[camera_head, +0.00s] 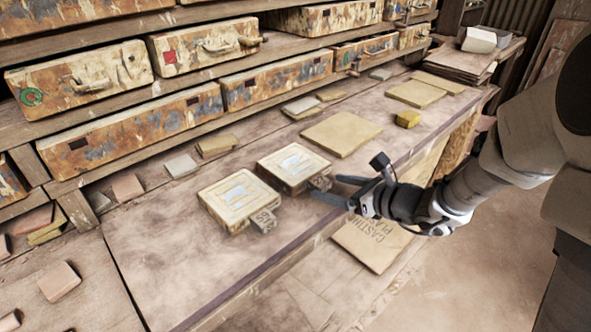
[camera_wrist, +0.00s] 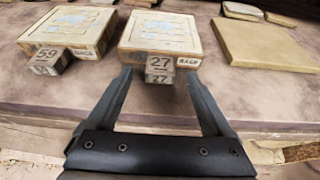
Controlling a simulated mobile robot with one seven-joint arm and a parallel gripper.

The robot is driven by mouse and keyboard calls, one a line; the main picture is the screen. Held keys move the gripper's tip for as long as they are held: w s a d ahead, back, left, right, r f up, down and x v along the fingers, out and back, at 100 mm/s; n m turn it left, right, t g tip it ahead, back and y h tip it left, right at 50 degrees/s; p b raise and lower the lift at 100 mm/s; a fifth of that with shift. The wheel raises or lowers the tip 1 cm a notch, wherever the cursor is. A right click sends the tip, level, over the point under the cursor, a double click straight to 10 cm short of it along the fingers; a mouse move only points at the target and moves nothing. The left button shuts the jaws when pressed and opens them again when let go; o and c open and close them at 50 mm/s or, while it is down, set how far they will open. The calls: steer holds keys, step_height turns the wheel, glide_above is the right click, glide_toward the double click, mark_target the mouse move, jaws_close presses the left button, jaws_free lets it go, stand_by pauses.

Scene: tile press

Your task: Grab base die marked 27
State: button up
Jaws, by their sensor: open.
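The base die marked 27 (camera_wrist: 160,36) is a pale, worn square block with a small tab (camera_wrist: 160,66) at its front that reads 27. In the head view the same die (camera_head: 293,167) lies flat on the bench, right of the other die. The die marked 59 (camera_wrist: 70,30) lies to its left; it also shows in the head view (camera_head: 239,199). My gripper (camera_head: 342,189) is open and empty. In the wrist view its fingers (camera_wrist: 162,80) point at the 27 tab, one toward each side of it. I cannot tell whether they touch it.
A flat tan slab (camera_head: 341,132) lies beyond the 27 die, and a yellow block (camera_head: 407,119) stands farther right. Drawers (camera_head: 130,130) line the bench's back. A sack marked CASTING PLASTER (camera_head: 371,242) is below the bench's front edge. The bench front left is clear.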

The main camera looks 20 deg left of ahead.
mark_target(300, 171)
steer(key=shift+x, duration=1.5)
jaws_close()
steer(key=shift+r, duration=0.15)
